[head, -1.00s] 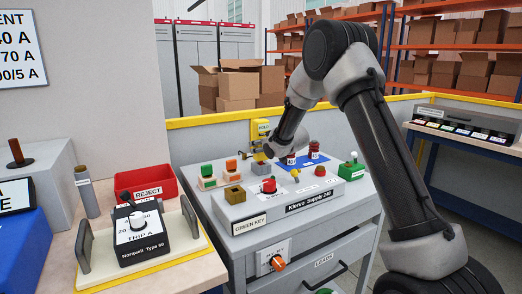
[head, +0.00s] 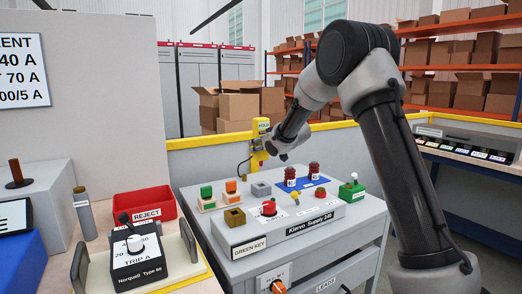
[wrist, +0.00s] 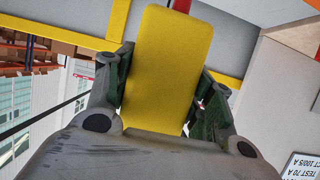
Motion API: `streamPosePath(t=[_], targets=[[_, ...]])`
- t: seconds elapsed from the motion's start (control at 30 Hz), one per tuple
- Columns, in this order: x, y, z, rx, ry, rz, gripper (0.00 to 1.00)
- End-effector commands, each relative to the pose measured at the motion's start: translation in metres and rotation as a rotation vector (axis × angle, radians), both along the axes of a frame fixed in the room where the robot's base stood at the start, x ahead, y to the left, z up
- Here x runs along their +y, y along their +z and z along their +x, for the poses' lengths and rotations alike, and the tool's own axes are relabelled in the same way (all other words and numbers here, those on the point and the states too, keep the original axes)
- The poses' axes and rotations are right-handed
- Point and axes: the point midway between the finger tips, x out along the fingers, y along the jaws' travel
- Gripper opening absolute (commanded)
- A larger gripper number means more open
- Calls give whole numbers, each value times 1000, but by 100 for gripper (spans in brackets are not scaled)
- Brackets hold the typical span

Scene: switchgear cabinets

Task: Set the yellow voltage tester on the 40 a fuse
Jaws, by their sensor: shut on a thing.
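The yellow voltage tester (head: 261,126) is upright in my gripper (head: 258,149), above the back edge of the grey bench. In the wrist view the tester (wrist: 168,60) fills the space between both fingers of my gripper (wrist: 165,92), which is shut on it. Two dark red fuse-like pieces with white labels, one on the left (head: 290,177) and one on the right (head: 314,172), stand on a blue mat (head: 319,182). They are right of and below the tester, apart from it. Their labels are too small to read, so I cannot tell which is 40 A.
A grey supply box (head: 285,227) with a red button is at the bench front. Green (head: 206,192) and orange (head: 231,187) pieces and a grey block (head: 261,188) stand behind it. A green box (head: 351,189) is at right; a red reject bin (head: 144,207) is left.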

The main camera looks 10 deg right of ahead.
Motion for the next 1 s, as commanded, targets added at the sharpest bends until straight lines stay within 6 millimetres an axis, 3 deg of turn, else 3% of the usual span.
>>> streamPosePath(t=[0.6, 1.0], targets=[[-1, 54, 0, -1, -1, -1, 21], [0, 58, 0, 0, -1, 0, 21]])
